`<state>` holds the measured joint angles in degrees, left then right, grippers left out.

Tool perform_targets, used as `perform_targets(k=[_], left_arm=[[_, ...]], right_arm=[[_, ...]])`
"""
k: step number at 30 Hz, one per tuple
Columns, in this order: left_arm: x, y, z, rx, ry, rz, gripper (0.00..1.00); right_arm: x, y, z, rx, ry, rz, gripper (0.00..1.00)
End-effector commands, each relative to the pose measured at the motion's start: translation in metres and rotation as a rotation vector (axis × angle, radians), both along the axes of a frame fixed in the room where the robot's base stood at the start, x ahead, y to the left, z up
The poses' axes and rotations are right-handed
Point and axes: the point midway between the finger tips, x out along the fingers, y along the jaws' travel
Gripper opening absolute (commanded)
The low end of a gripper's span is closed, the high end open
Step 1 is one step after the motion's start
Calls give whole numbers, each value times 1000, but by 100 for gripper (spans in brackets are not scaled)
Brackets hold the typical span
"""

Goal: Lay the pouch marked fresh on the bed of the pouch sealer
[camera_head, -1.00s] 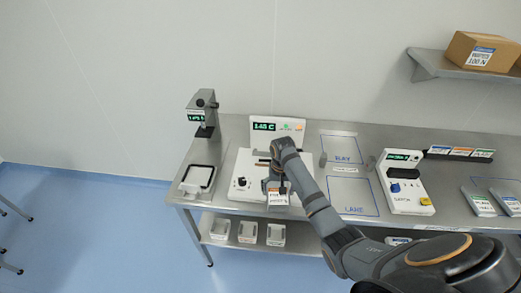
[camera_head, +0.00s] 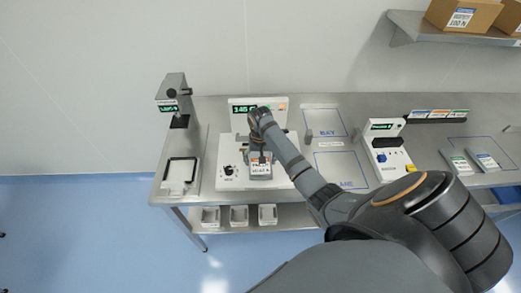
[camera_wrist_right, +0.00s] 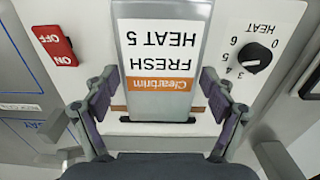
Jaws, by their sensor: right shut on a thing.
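The pouch marked fresh (camera_wrist_right: 163,40) is a grey pouch whose white label reads "Clearbrim FRESH HEAT 5", with an orange band. It also shows in the head view (camera_head: 260,170). My right gripper (camera_wrist_right: 160,82) is shut on the pouch, its fingers on the two sides. It holds the pouch over the white pouch sealer (camera_head: 278,183), whose display (camera_head: 245,109) appears to read 145 C. I cannot tell whether the pouch touches the bed. The sealer's heat knob (camera_wrist_right: 255,57) and red on/off switch (camera_wrist_right: 55,45) show in the wrist view. My left gripper is not in view.
To the right are blue-outlined areas marked BAY (camera_head: 325,132) and LANE (camera_head: 340,182), then another white machine (camera_head: 384,150). Two more pouches (camera_head: 482,159) lie at the right.

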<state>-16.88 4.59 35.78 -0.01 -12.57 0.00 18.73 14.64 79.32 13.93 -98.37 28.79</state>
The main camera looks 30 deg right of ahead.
Motion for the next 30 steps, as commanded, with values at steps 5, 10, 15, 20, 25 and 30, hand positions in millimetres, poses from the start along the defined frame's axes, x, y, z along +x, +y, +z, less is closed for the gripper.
perform_targets(k=[5, 10, 15, 20, 25, 30], left_arm=[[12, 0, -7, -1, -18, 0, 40], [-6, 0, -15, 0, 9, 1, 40], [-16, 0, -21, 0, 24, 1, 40], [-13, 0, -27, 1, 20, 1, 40], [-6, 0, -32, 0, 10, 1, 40], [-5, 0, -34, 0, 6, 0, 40]], right_arm=[[2, -1, -14, 1, 1, 1, 43], [5, -3, -26, 0, 0, 0, 43], [14, -8, -28, -1, -1, -1, 43], [23, -14, -29, 0, -2, 0, 43], [32, -19, -30, 0, -1, 0, 43], [36, -22, -30, 0, -2, 0, 43]])
